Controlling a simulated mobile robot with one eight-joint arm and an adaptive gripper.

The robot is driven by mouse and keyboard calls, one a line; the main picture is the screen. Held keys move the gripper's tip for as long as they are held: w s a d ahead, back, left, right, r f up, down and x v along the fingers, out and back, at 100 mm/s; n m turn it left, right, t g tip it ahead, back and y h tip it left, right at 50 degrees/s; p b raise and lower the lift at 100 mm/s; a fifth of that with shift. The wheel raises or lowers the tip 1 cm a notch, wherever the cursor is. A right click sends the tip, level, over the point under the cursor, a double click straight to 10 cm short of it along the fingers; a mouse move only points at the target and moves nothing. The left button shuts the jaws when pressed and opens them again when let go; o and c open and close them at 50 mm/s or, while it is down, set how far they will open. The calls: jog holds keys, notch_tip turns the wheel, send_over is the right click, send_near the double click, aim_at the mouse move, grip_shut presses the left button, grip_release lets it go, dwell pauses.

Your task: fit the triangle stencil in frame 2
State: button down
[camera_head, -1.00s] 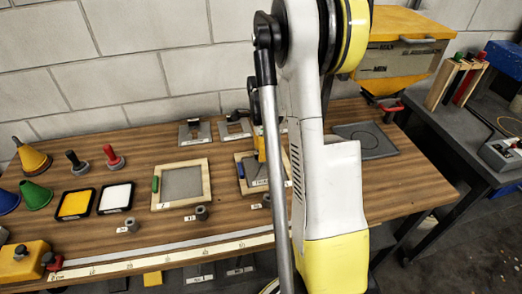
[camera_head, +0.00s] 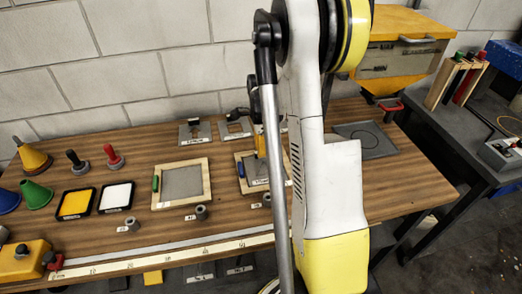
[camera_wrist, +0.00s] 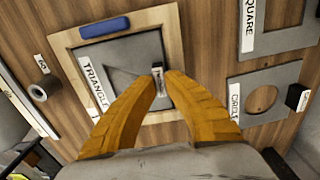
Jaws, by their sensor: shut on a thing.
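The triangle stencil (camera_wrist: 129,54) is a grey plate with a triangular opening and a white TRIANGLE label. In the wrist view it lies within the outline of a wooden frame with a blue grip (camera_wrist: 105,27); I cannot tell whether it is fully seated. My gripper (camera_wrist: 162,74), with orange fingers, is shut on the stencil's small upright tab, at the plate's right side. In the head view this wooden frame (camera_head: 240,156) is partly hidden by my arm, and my gripper (camera_head: 261,146) is over it. Any frame number is unreadable here.
A second wooden frame (camera_head: 156,203) with a green grip stands to the left. The square stencil (camera_wrist: 293,35) and circle stencil (camera_wrist: 280,77) lie near the frame. Small grey cylinders (camera_head: 201,212) stand in front. A dark plate with a circle (camera_head: 366,140) lies to the right.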

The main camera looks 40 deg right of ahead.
jog(key=shift+r+p, duration=0.95)
jog(key=shift+r, duration=0.8)
jog(key=c, duration=1.5)
grip_release()
notch_tip(320, 180, up, 8)
jog(key=p, duration=0.5)
